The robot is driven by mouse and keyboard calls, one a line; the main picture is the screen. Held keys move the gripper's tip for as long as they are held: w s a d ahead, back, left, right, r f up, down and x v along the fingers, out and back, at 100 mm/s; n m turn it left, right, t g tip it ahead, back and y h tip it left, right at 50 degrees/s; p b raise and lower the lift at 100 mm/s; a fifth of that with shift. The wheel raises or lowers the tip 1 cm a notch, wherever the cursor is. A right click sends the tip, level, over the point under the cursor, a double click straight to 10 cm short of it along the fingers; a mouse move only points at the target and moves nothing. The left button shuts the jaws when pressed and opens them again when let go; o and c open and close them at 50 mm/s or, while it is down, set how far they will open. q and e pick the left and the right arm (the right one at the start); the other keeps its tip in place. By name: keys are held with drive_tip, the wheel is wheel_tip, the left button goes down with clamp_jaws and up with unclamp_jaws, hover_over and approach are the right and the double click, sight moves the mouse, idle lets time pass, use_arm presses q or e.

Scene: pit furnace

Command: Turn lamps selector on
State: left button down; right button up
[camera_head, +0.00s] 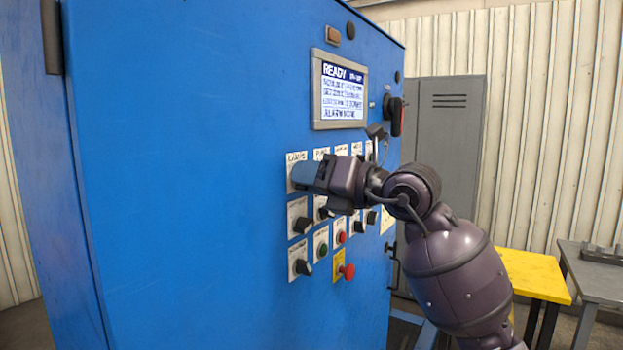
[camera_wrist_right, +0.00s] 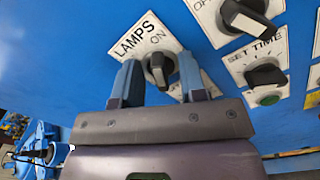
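The lamps selector (camera_wrist_right: 158,70) is a dark round knob on a white label plate reading LAMPS and ON, in the right wrist view. In the head view its plate (camera_head: 296,157) is at the top left of the switch rows, and the knob is hidden behind my gripper. My right gripper (camera_head: 303,176) is at the panel there. In the wrist view its two blue-grey fingers (camera_wrist_right: 160,80) stand on either side of the knob, apart, with a small gap at the right finger. Contact at the left finger is unclear. My left gripper is not in view.
The blue cabinet (camera_head: 190,150) carries a READY screen (camera_head: 340,90), a red-black rotary handle (camera_head: 396,115) and several other knobs. A SET TIME knob (camera_wrist_right: 265,75) is right of the lamps plate. A red mushroom button (camera_head: 346,271) is below. A yellow table (camera_head: 535,275) stands at right.

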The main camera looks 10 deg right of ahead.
drive_tip(key=b+v, duration=0.2)
drive_tip(key=v, duration=0.9)
drive_tip(key=shift+w, duration=0.1)
